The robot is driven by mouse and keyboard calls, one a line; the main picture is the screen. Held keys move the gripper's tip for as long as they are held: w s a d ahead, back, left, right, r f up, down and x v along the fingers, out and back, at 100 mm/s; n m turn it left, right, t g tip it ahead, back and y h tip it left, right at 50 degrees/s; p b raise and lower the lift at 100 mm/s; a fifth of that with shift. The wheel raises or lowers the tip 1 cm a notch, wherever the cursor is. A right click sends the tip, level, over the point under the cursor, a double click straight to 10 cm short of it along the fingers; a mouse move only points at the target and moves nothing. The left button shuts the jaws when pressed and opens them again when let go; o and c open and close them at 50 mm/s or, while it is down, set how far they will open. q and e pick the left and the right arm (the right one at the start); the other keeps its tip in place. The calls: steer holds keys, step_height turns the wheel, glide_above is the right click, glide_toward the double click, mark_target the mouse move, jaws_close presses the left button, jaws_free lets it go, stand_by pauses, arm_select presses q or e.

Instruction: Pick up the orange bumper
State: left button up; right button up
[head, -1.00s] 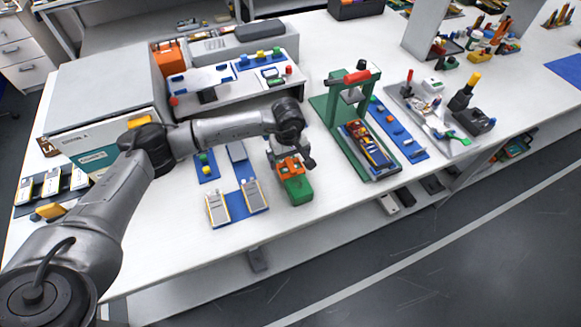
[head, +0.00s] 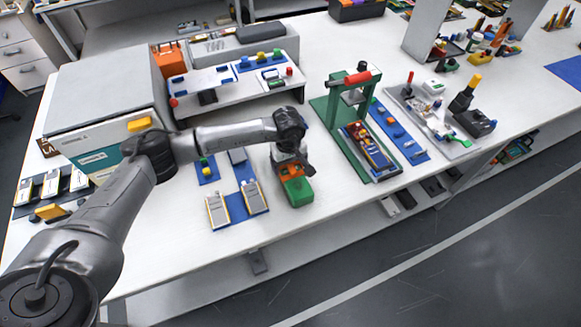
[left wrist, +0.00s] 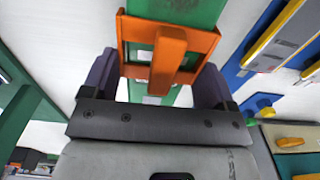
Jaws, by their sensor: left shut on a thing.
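The orange bumper (left wrist: 168,55) is a block-like frame with a raised middle bar, seen large in the left wrist view. It lies against a green part (left wrist: 172,10). In the head view the orange bumper (head: 290,168) shows on the green block (head: 297,191) on the white table, partly hidden under my wrist. My left gripper (left wrist: 160,78) has one dark finger on each side of the bumper and is shut on it. It also shows in the head view (head: 288,158), pointing down. I cannot tell whether the bumper is clear of the green block. My right gripper is not in view.
A blue mat (head: 240,213) with grey-yellow pouch cells lies left of the green block. A green press (head: 330,108) with a red handle stands to the right. A white raised shelf (head: 240,98) is behind. The table's front edge is near.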

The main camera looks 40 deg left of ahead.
arm_select(q)
steer(key=shift+r, duration=0.15)
steer(key=shift+r, duration=0.65)
step_height(320, 180, up, 3)
steer(key=shift+f+p, duration=0.2)
steer(key=shift+p, duration=0.2)
steer(key=w+d+r+m+b, duration=0.1)
steer(key=w+d+r, duration=0.2)
steer(key=d, duration=0.9)
steer(key=w+d+r+b, duration=0.2)
steer(key=d+r, duration=0.1)
steer(key=d, duration=0.8)
steer(key=n+b, duration=0.1)
steer(key=b, duration=0.1)
glide_above(334, 177)
step_height(334, 177, down, 10)
steer(key=shift+a+r, duration=0.1)
steer(key=shift+f, duration=2)
